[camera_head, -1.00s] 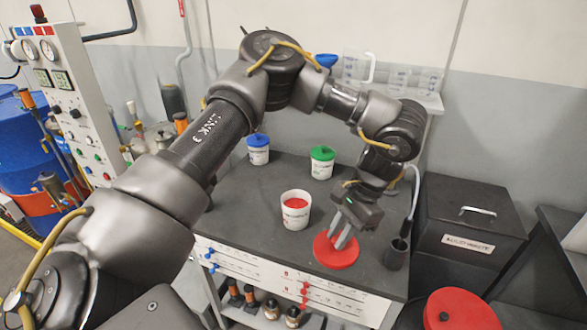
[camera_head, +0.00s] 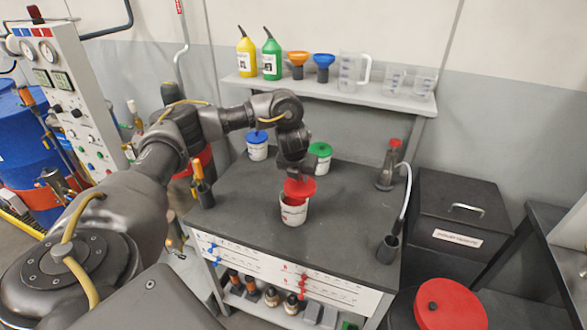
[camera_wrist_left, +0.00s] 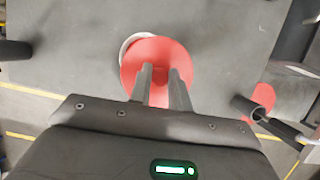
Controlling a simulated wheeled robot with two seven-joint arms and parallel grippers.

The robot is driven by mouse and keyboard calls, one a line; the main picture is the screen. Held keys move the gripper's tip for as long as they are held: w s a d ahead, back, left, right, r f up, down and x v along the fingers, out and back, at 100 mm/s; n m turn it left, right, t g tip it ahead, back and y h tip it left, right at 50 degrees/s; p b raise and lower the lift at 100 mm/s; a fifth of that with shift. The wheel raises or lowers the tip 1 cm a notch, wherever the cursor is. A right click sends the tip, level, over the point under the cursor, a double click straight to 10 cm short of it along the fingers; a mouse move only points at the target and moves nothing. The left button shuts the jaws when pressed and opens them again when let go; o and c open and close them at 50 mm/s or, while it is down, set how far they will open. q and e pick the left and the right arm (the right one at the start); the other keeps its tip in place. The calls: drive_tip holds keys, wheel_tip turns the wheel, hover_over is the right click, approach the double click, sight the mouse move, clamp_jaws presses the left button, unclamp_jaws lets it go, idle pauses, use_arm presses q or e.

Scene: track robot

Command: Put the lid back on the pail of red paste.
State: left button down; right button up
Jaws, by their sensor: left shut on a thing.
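The white pail (camera_head: 294,214) stands upright near the front middle of the dark bench. My left gripper (camera_head: 300,179) is above it, shut on the red lid (camera_head: 300,189). The lid is over the pail's mouth and hides most of it; I cannot tell whether it touches the rim. In the left wrist view the red lid (camera_wrist_left: 154,52) is below the gripper fingers (camera_wrist_left: 160,73), and part of the pail's pale rim (camera_wrist_left: 126,45) shows past its upper left edge, so the two are not quite lined up. My right gripper is not in view.
Blue-lidded (camera_head: 257,148) and green-lidded (camera_head: 320,157) pails stand behind. A dark holder with a pale hose (camera_head: 388,249) is at the bench's right edge, a red-capped dark bottle (camera_head: 386,170) farther back. Bottles, funnels and jugs fill the shelf (camera_head: 330,94).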

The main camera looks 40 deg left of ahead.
sight(293, 182)
use_arm(q)
drive_tip(key=shift+w+a+r+m+h, duration=0.1)
drive_tip(key=shift+a+m+h, duration=0.3)
drive_tip(key=shift+a+m, duration=0.7)
drive_tip(key=shift+a+n, duration=0.2)
drive_tip(key=shift+n, duration=0.1)
wheel_tip(293, 182, down, 4)
drive_tip(key=b, duration=0.3)
drive_tip(key=shift+b, duration=0.4)
drive_tip(key=shift+f+b, duration=0.7)
drive_tip(key=shift+f, duration=0.5)
drive_tip(key=shift+w+r, duration=0.15)
drive_tip(key=shift+f+p, duration=0.2)
drive_tip(key=shift+p, duration=0.15)
idle(0.5)
drive_tip(key=c, duration=0.7)
unclamp_jaws()
drive_tip(key=shift+c, duration=0.2)
